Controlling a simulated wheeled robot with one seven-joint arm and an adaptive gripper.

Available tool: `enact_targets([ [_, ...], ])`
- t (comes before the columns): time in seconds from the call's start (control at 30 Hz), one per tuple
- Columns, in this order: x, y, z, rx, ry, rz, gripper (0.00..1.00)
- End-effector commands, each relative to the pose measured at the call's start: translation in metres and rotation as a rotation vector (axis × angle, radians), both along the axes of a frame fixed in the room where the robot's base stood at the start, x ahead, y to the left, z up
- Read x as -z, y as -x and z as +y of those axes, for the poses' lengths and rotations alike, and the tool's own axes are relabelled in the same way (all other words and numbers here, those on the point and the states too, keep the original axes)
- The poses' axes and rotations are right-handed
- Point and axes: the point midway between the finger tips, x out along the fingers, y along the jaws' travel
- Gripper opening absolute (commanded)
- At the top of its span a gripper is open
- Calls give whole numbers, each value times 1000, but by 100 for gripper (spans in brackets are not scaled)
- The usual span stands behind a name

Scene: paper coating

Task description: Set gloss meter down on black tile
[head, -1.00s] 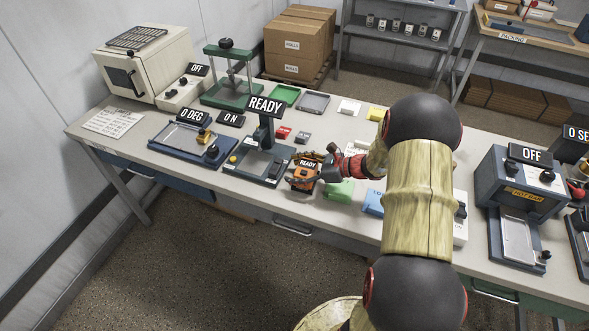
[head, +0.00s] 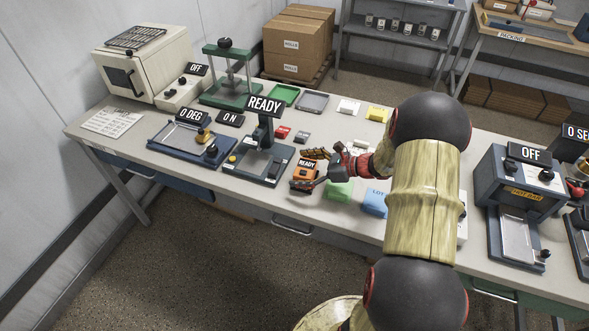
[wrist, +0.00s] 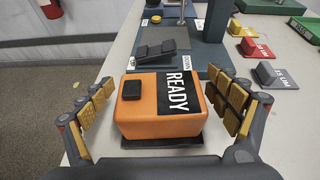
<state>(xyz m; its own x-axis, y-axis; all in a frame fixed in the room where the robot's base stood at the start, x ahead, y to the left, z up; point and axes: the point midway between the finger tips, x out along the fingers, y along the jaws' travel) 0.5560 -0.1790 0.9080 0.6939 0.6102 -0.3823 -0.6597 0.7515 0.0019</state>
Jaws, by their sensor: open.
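The gloss meter is an orange box with a black READY label (wrist: 147,112); it also shows in the head view (head: 303,173). It sits upright and level near the table's front edge. A thin black edge shows beneath its near side, consistent with the black tile (wrist: 190,143); most of that tile is hidden under the meter. My gripper (wrist: 158,100) is open, with its gold-padded fingers apart on either side of the meter and a visible gap to each side. In the head view my gripper (head: 318,171) is beside the meter, reaching in from the right.
A dark stand with a READY sign (head: 262,160) is left of the meter. Small red and grey blocks (head: 292,134) lie behind. A green block (head: 339,191) and a blue box (head: 374,203) stand to the right. The table's front edge is close.

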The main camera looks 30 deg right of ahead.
Motion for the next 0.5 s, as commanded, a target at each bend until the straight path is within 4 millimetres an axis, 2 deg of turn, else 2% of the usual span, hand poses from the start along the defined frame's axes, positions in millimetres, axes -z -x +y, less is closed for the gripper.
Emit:
enact_targets([
  [0.23, -21, 36, -34, 5, 2, -2, 90],
  [0.5, -35, 62, -56, 2, 2, -1, 90],
])
